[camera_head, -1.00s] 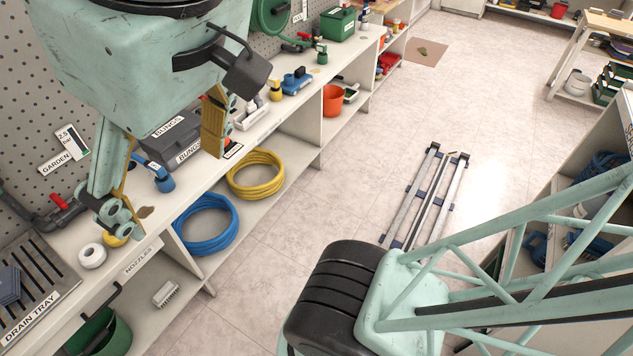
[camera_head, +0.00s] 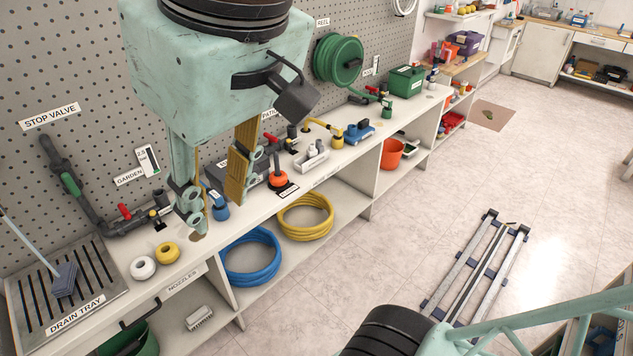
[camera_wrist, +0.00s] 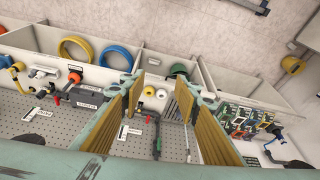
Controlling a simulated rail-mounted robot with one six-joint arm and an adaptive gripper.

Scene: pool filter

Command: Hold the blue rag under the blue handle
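My gripper (camera_head: 215,212) is open and empty, above the bench in the head view. Its two yellow-lined fingers are spread in the wrist view (camera_wrist: 168,88). A blue fitting (camera_head: 221,211) stands on the bench, showing between the fingers in the head view and partly hidden; whether it has the blue handle, I cannot tell. Another blue fitting (camera_head: 358,132) stands further right along the bench. I cannot make out a blue rag for certain. A blue-grey block (camera_head: 64,279) on a stick lies on the drain tray at left; its material is unclear.
The drain tray (camera_head: 103,283), white roll (camera_head: 143,268) and yellow roll (camera_head: 167,252) lie left of my gripper. A grey pipe with a stop valve (camera_head: 72,185) runs up the pegboard. Blue (camera_head: 250,272) and yellow (camera_head: 306,234) hoses lie on the lower shelf. The floor at right is mostly clear.

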